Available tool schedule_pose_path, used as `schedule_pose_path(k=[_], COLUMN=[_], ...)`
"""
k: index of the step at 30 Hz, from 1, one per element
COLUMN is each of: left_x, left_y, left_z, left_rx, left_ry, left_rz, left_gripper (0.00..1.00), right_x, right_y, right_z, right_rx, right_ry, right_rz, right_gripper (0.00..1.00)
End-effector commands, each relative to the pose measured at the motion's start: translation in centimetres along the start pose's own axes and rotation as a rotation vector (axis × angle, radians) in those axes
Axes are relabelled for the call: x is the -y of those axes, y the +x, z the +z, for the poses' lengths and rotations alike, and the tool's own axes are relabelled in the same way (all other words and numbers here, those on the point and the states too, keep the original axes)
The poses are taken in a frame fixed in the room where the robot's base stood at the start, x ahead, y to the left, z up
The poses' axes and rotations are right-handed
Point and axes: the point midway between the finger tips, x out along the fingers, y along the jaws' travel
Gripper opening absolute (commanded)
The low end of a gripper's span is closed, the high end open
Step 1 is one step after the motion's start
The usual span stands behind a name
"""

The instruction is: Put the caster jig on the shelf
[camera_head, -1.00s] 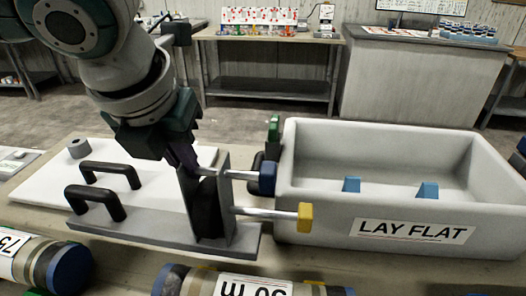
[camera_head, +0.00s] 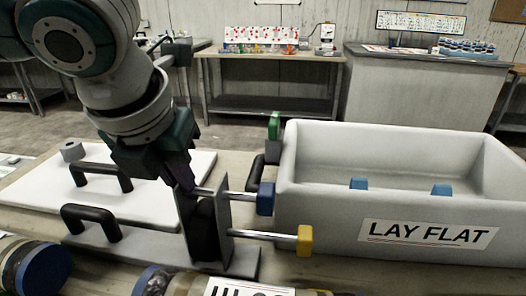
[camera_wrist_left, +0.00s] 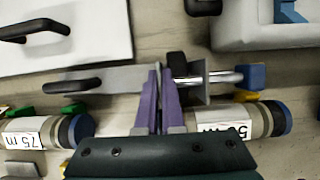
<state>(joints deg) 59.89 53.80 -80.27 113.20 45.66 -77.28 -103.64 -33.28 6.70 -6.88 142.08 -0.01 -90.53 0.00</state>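The object I take as the caster jig (camera_head: 222,240) is a grey plate with a black handle, two upright cheeks with a black part between, and two metal rods tipped blue and yellow. It also shows in the left wrist view (camera_wrist_left: 112,77). My left gripper (camera_head: 186,190) points down at the left upright cheek. Its purple fingers are close together around this cheek in the left wrist view (camera_wrist_left: 158,72), which they partly hide. Whether the plate touches the table cannot be told. My right gripper is not in view. No shelf is clearly identifiable; a back bench has a lower board (camera_head: 270,105).
A grey "LAY FLAT" trough (camera_head: 330,225) with blue blocks inside stands right of the jig. A white board (camera_head: 150,170) with a black handle lies behind left. Labelled core tubes (camera_head: 40,268) lie along the front. Open floor (camera_head: 240,128) separates the table from the back benches.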

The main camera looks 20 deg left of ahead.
Motion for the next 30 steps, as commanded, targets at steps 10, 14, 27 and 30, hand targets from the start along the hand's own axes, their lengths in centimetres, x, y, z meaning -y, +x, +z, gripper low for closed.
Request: schedule_pose_path(k=[10, 14, 27, 30], left_x=[0.0, 0.0, 0.1, 0.1], left_y=[0.1, 0.1, -6.5, -8.6], left_z=[-0.1, -0.1, 0.3, 0.3], left_rx=[-0.001, -0.001, 0.003, 0.002], left_ry=[0.0, 0.0, 0.002, 0.0], left_rz=[0.0, 0.0, -0.003, -0.003], left_gripper=[0.35, 0.35, 0.35, 0.35], right_x=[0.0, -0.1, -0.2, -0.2], right_y=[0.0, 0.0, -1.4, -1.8], right_z=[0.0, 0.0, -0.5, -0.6], right_rx=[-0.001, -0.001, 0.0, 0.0], right_ry=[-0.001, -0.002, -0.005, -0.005], right_rz=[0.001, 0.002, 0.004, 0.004], right_gripper=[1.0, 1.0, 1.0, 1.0])
